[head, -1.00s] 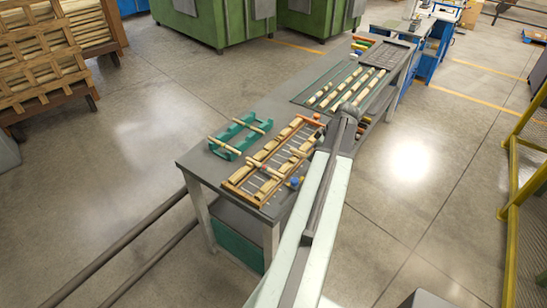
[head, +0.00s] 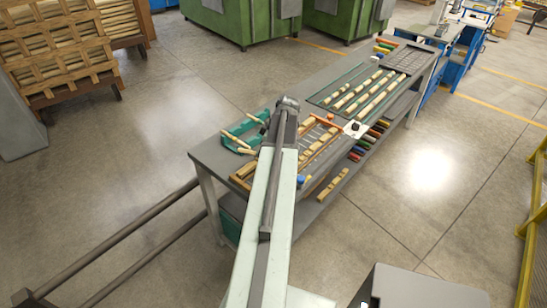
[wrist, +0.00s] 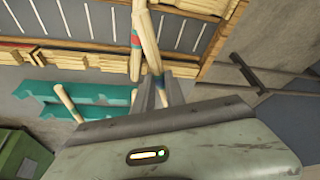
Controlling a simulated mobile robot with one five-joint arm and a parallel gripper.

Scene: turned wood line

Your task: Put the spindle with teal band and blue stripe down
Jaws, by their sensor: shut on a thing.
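My gripper (wrist: 161,92) is shut on a pale wooden spindle (wrist: 150,48) in the wrist view. A blue mark shows on it close to the fingers; I cannot make out a separate teal band. A second pale spindle (wrist: 137,60) with red and teal marks appears right beside it; I cannot tell whether they touch. A teal rack (wrist: 85,92) lies below with a pale spindle (wrist: 66,101) across it. In the head view the teal rack (head: 262,118) is left of my arm's end, which hides the gripper and held spindle.
A wooden-framed rack (head: 322,148) with pale pieces is on the grey table (head: 213,156), right of my arm. A dark tray (head: 410,61) is at the far end. Bare tabletop shows at the near left.

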